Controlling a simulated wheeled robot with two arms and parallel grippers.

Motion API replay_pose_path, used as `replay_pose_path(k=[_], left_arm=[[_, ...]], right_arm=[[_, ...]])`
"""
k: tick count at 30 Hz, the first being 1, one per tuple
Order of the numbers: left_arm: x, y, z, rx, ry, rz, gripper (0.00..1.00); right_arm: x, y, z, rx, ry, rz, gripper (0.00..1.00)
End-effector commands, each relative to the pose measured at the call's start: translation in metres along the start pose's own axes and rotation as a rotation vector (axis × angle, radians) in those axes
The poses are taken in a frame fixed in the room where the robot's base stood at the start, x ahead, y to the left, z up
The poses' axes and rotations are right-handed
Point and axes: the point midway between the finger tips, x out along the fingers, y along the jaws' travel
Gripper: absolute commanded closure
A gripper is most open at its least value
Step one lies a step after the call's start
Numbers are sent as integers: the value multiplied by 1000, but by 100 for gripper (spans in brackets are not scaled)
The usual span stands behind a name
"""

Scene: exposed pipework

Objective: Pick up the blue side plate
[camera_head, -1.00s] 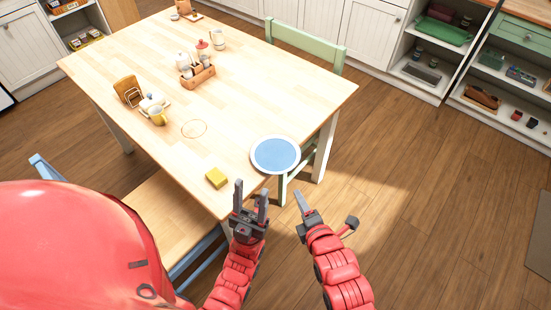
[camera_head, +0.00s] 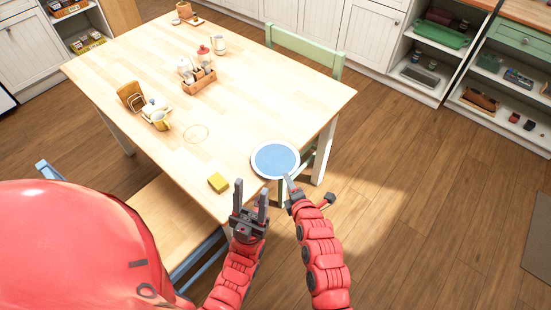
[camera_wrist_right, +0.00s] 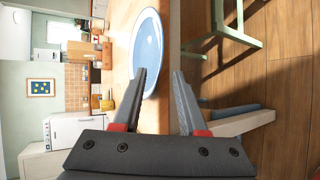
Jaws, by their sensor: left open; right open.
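The blue side plate (camera_head: 275,159) has a white rim and lies flat at the near right corner of the wooden table (camera_head: 240,110). In the right wrist view the plate (camera_wrist_right: 148,48) shows just beyond the left finger, with its lower part close behind that finger. My right gripper (camera_head: 292,184) is at the plate's near right edge, open and with nothing between its fingers; its fingers also show in the right wrist view (camera_wrist_right: 159,80). I cannot tell whether it touches the rim. My left gripper (camera_head: 251,195) is open and empty in front of the table's near edge, fingers pointing up.
A yellow sponge-like block (camera_head: 218,182) lies left of the plate. A green chair (camera_head: 305,45) is behind the table, a bench (camera_head: 165,215) in front.

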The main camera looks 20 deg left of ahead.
Motion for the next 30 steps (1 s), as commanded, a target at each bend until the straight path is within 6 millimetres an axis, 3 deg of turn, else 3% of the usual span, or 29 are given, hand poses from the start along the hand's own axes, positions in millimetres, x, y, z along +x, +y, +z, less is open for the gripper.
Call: replay_pose_path(k=[9,18,25,30], left_arm=[[11,-1,-2,0,0,0,50],[11,-1,-2,0,0,0,50],[11,-1,-2,0,0,0,50],[11,-1,-2,0,0,0,50]], right_arm=[[29,0,2,0,-1,-1,58],[31,-1,2,0,-1,0,58],[31,-1,2,0,-1,0,100],[31,-1,2,0,-1,0,100]])
